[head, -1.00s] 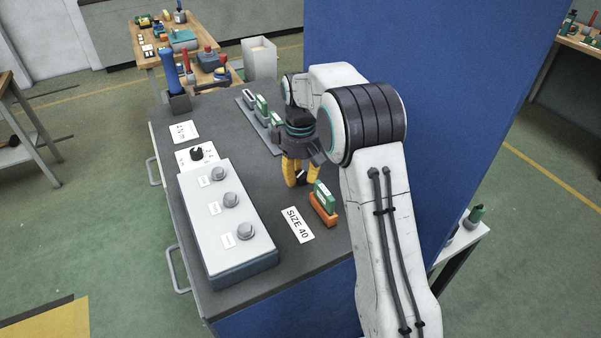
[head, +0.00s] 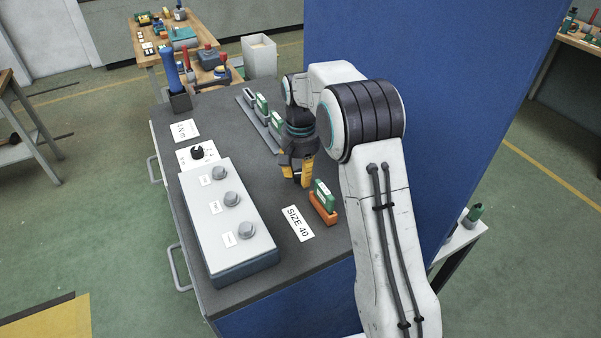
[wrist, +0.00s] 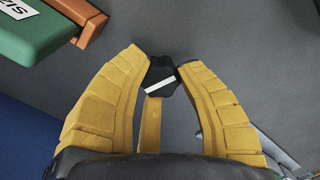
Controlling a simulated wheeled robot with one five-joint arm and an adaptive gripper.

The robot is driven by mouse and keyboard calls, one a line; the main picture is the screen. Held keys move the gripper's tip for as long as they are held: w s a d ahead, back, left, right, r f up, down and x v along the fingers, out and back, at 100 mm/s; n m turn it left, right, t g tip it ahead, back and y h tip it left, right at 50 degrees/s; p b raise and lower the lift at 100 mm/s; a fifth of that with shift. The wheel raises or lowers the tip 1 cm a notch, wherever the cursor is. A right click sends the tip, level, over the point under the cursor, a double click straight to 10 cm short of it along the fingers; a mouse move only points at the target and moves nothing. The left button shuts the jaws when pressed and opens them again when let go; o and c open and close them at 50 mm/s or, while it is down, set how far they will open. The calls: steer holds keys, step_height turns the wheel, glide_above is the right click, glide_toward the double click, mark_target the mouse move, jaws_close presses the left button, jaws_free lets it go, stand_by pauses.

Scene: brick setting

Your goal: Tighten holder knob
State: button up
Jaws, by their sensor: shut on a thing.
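My gripper (head: 304,182) points down beside an orange holder (head: 322,214) that has a green block (head: 325,193) in it. In the wrist view my yellow fingers (wrist: 161,74) are shut on a black knob (wrist: 160,80) with a white line across its top. The knob is hidden by the fingers in the head view. The green block (wrist: 36,28) and the orange holder (wrist: 92,22) show at the top left of the wrist view, apart from the fingers. A "SIZE 40" card (head: 297,223) lies in front of the holder.
A rack of green-topped pieces (head: 262,118) stands behind my gripper. A blue panel (head: 430,60) rises close to the right.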

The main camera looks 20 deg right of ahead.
mark_target(301, 173)
steer(key=shift+f+m, duration=0.15)
steer(key=shift+m, duration=0.35)
stand_by(0.3)
steer(key=o, duration=1.2)
step_height(301, 173, up, 12)
